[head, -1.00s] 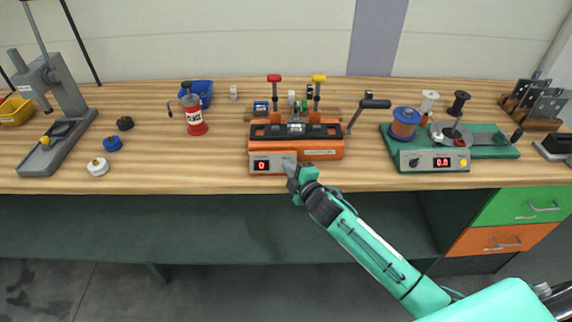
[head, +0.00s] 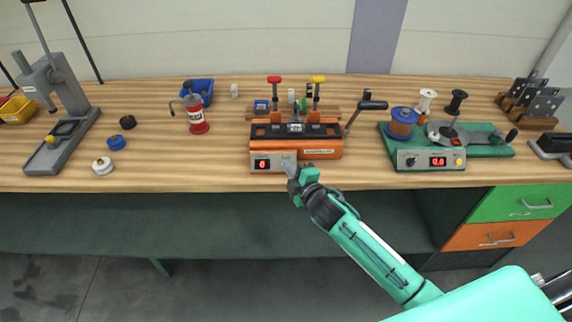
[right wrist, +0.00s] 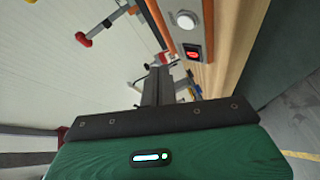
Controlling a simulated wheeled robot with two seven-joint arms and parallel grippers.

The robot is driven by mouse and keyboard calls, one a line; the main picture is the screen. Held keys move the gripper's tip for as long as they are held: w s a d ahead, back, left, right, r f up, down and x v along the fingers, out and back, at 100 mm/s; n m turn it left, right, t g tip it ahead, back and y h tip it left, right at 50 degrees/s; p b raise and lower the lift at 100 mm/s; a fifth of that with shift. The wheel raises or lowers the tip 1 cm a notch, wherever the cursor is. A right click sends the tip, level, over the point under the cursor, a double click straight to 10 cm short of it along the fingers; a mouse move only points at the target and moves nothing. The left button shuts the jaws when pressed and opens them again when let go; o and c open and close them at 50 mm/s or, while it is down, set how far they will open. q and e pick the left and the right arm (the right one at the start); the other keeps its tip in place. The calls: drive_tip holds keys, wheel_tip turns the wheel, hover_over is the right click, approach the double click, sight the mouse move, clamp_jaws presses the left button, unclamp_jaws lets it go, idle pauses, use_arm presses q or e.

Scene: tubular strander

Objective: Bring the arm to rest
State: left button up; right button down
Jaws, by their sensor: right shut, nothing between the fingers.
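My right gripper (head: 291,167) is shut and empty. In the head view its tip is at the front panel of the orange strander machine (head: 325,151), just right of the red display (head: 262,164). I cannot tell whether it touches the panel. In the right wrist view the shut fingers (right wrist: 157,88) point away from the camera. A round white button (right wrist: 185,20) and the lit red display (right wrist: 193,54) show on the panel beyond them. My left gripper is not in view.
A green winding machine (head: 485,140) stands to the right. The bench's front edge (head: 180,185) runs below my gripper.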

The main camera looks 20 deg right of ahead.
drive_tip(key=s+d+f+m+g+h, duration=0.15)
drive_tip(key=s+m+g, duration=0.3)
drive_tip(key=s, duration=0.75)
drive_tip(key=s+d+f+m+g+h, duration=0.1)
drive_tip(key=s+f+m+g, duration=0.4)
drive_tip(key=s, duration=0.7)
drive_tip(key=s+d+m+g+h, duration=0.1)
drive_tip(key=s+m+g, duration=0.35)
drive_tip(key=s, duration=0.75)
wheel_tip(320, 180, down, 32)
drive_tip(key=s+f+m, duration=0.1)
drive_tip(key=s, duration=0.1)
drive_tip(key=s+d+f+g, duration=0.1)
drive_tip(key=s+d+f, duration=0.2)
drive_tip(key=s+f, duration=1.4)
drive_tip(key=shift+s+d+f, duration=0.2)
drive_tip(key=shift+s+f, duration=0.2)
drive_tip(key=shift+s, duration=0.2)
